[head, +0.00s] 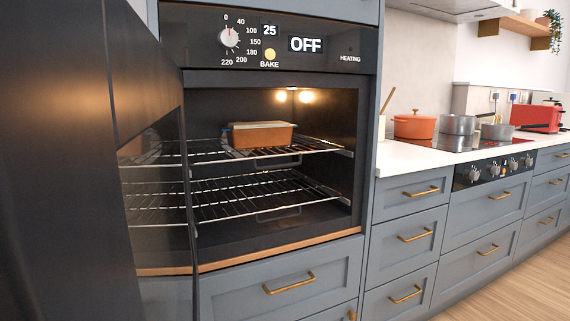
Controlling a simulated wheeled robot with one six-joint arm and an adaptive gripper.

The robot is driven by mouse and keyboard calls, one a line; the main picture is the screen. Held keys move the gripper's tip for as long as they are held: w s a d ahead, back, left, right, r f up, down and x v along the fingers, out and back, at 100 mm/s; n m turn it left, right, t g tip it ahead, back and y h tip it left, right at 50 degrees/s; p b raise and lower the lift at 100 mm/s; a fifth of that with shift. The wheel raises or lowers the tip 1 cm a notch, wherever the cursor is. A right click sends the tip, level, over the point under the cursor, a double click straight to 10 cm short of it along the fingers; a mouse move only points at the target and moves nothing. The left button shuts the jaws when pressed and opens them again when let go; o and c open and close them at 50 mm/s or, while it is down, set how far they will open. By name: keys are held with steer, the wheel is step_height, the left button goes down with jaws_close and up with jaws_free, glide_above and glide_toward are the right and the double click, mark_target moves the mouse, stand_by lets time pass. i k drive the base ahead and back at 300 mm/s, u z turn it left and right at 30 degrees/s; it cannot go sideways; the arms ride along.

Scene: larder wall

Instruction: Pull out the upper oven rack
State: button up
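The built-in oven (350,110) stands open, with its dark door (150,190) swung out to the left. The upper oven rack (315,147) is a wire shelf inside the cavity, with a brown rectangular loaf tin or dish (262,135) on it. A wire loop hangs at the front edge of the upper rack. The lower oven rack (260,195) sits below it, bare, with a similar loop at its front. Both racks appear to be inside the cavity. The door hides part of their left ends. My gripper is not in view.
The control panel (270,42) above reads OFF. Two lamps glow inside. A drawer (285,285) with a brass handle lies below the oven. The counter (410,158) to the right holds an orange pot (415,126), metal pans and a red toaster (536,118). Floor shows at lower right.

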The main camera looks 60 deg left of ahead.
mark_target(337, 147)
steer(key=u, duration=0.7)
steer(key=i, duration=0.9)
steer(key=u, duration=1)
